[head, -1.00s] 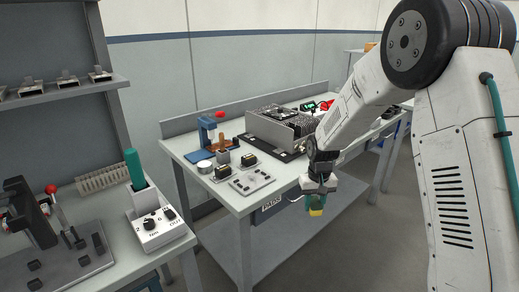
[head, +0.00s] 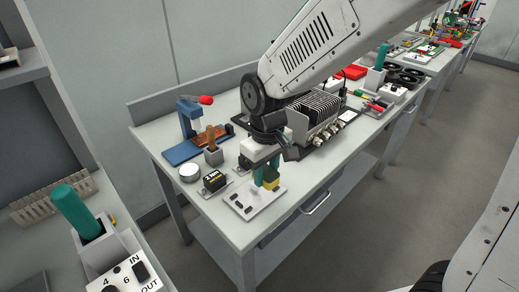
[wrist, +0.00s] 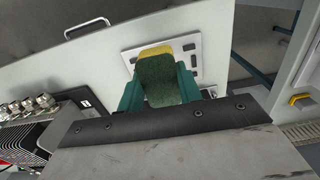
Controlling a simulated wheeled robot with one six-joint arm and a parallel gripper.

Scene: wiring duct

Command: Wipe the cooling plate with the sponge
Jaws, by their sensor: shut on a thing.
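The cooling plate (head: 240,204) looks like a pale flat plate with several dark slots, lying near the front edge of the workbench. It also shows in the wrist view (wrist: 188,46), partly hidden behind the sponge. My gripper (head: 264,176) points down over the plate's far right part. Its teal fingers are shut on the sponge, which is yellow (head: 271,184) at the bottom in the head view. In the wrist view the sponge (wrist: 164,80) shows a dark green face and a yellow edge between the fingers. I cannot tell whether the sponge touches the plate.
A black block marked with a label (head: 214,181), a round silver tin (head: 189,172) and a blue press (head: 190,125) stand left of the plate. A finned metal unit (head: 312,115) is behind my gripper. The bench front edge (head: 290,212) is close to the plate.

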